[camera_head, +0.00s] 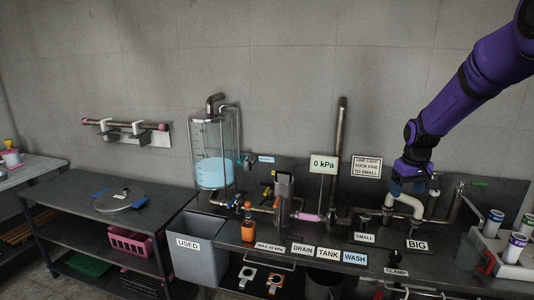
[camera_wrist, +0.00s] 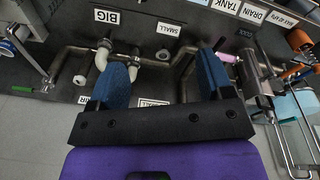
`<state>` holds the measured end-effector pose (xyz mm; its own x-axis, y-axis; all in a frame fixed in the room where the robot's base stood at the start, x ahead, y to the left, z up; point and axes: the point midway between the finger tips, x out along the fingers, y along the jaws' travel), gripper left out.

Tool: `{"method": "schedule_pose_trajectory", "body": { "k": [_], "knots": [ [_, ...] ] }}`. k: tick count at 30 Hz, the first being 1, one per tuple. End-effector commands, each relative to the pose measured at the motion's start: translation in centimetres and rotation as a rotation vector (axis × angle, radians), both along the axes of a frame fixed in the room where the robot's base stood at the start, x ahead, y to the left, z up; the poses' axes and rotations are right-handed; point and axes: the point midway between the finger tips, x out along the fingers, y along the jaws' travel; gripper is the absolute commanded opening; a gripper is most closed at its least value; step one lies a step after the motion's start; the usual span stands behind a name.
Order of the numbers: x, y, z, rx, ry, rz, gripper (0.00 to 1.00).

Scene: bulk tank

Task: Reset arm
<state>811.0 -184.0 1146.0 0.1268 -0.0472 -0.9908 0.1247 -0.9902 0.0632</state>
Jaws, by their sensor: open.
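My arm is purple and reaches in from the upper right in the head view. My gripper (camera_head: 408,186) points down over the right part of the dark bench, above the white elbow pipe (camera_head: 410,204). In the wrist view my gripper (camera_wrist: 163,60) shows two blue padded fingers spread wide apart, with nothing held between them. The white elbow pipe (camera_wrist: 101,58) lies beyond the left finger in that view. I cannot tell the exact height of the fingers above the piping.
A clear tank (camera_head: 213,150) with blue liquid stands left of centre. An upright metal pipe (camera_head: 338,150) rises left of my gripper. A grey USED bin (camera_head: 196,262) fronts the bench. Cans (camera_head: 493,222) stand at the right.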

Motion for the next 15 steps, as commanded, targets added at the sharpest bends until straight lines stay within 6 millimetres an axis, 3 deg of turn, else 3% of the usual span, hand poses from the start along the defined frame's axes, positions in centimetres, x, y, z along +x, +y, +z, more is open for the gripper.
{"method": "schedule_pose_trajectory", "body": {
  "k": [1,6,15],
  "knots": [
    [-1.2,0.7,2.0,-0.004,-0.017,-0.003,0.74],
    [-5.1,2.8,6.9,-0.007,-0.059,-0.018,0.74],
    [-13.3,6.1,13.5,-0.002,-0.132,-0.044,0.74]
  ]
}}
